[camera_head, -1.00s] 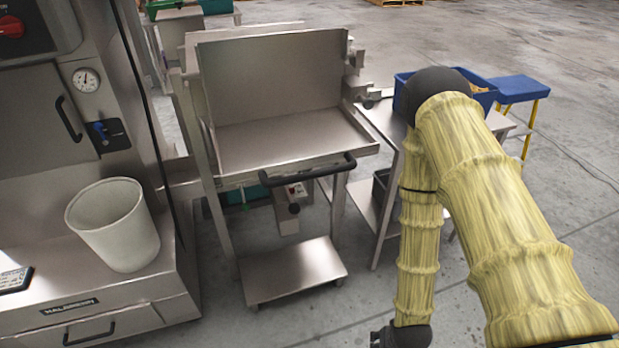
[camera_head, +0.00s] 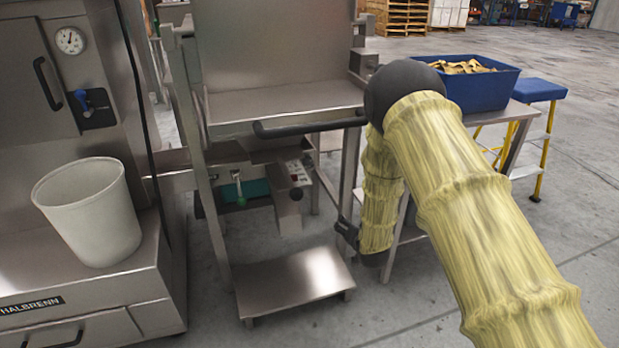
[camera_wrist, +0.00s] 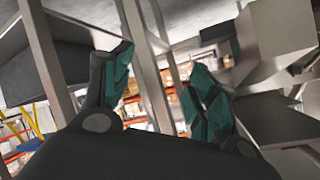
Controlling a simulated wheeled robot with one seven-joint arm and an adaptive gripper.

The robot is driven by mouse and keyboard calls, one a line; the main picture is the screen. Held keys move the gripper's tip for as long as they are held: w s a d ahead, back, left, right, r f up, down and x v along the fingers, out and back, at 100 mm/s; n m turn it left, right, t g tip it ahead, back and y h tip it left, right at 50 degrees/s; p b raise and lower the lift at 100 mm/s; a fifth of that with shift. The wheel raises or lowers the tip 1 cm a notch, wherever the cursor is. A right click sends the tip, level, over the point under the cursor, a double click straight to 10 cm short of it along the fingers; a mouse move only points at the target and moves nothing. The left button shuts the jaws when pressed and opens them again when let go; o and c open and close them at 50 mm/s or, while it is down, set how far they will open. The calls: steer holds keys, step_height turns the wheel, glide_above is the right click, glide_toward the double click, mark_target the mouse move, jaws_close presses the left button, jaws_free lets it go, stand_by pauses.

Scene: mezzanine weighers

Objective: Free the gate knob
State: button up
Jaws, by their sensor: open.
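Under the steel hopper stand (camera_head: 300,105), a small metal box (camera_head: 290,208) carries a red button and a round black knob (camera_head: 296,193). A green ball-ended lever (camera_head: 241,200) hangs to its left by a teal part. I cannot tell for sure which of these is the gate knob, or what holds it. My gripper (camera_wrist: 160,65) is open in the wrist view, its teal-padded fingers apart with nothing between them. In the head view only its dark end (camera_head: 345,232) shows, at the stand's right leg, apart from the box. My sleeved arm hides part of the right side.
The stand has a black handle bar (camera_head: 310,124) and a low shelf (camera_head: 290,282). A blue bin (camera_head: 480,90) sits on a side table at right, beside a blue-topped step stool (camera_head: 539,90). A white bucket (camera_head: 92,212) stands on the left machine. Steel posts (camera_wrist: 50,60) flank my fingers.

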steer(key=w+a+r+t+y+b, duration=0.1)
steer(key=w+a+r+t+b, duration=0.15)
steer(key=w+b, duration=0.2)
steer(key=w+a+r+t+y+b, duration=0.1)
steer(key=w+a+r+b, duration=0.1)
steer(key=w+a+b, duration=0.3)
steer(key=t+y+b, duration=0.1)
glide_toward(309, 162)
steer(key=shift+m, duration=0.4)
steer(key=b+x, duration=0.4)
steer(key=x, duration=0.4)
steer(key=shift+f, duration=0.1)
steer(key=shift+w+a, duration=0.2)
steer(key=shift+w, duration=0.5)
steer(key=shift+c, duration=0.4)
steer(key=c, duration=0.9)
